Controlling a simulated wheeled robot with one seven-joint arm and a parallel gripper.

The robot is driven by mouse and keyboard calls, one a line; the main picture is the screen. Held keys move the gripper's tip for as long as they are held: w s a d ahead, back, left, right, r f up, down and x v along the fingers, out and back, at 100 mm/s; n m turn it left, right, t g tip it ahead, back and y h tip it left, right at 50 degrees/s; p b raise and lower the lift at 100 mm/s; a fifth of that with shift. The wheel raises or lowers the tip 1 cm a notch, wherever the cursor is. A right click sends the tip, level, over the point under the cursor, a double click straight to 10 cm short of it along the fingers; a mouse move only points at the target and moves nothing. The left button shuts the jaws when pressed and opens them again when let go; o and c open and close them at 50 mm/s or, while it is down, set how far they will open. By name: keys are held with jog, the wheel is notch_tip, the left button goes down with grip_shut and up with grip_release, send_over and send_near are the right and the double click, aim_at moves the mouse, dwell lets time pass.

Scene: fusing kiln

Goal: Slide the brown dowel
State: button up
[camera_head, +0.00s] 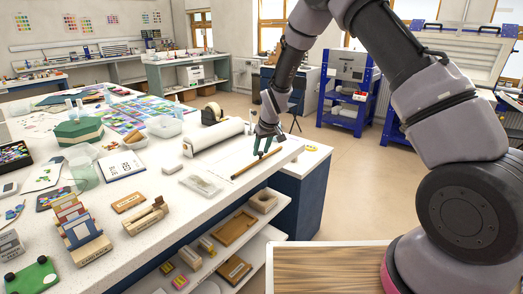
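The brown dowel (243,174) is a thin rod lying slantwise on the white worktop near its right end. Its near end points to the lower left and its far end to the upper right. I cannot tell whether the fingertips touch the dowel.
A white roll (213,137) lies behind the dowel, with a tape dispenser (212,113) beyond it. A clear tray (201,183) lies to its left. The worktop's front edge (240,192) is close by. Shelves holding wooden trays (236,229) are below.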

jog(key=v, duration=1)
jog(key=shift+r, duration=0.4)
jog(key=shift+s+d, duration=0.1)
jog(key=s+d+r+m, duration=0.2)
jog(key=s+d+r, duration=0.1)
jog(key=d+r, duration=0.3)
jog(key=s+d+r+m+t, duration=0.1)
jog(key=s+d+r, duration=0.3)
jog(key=r, duration=0.4)
jog(key=s+d+r+m, duration=0.2)
jog(key=s+d+r, duration=0.1)
jog(key=d+r, duration=0.25)
jog(key=s+d+r+m+t, duration=0.1)
jog(key=s+d+r+m, duration=0.1)
jog(key=s, duration=0.8)
jog(key=s+d+r+m+t, duration=0.1)
jog(key=s+d+r+m, duration=0.2)
jog(key=s, duration=0.7)
jog(key=d+r, duration=0.2)
jog(key=d, duration=0.2)
jog(key=shift+s, duration=0.2)
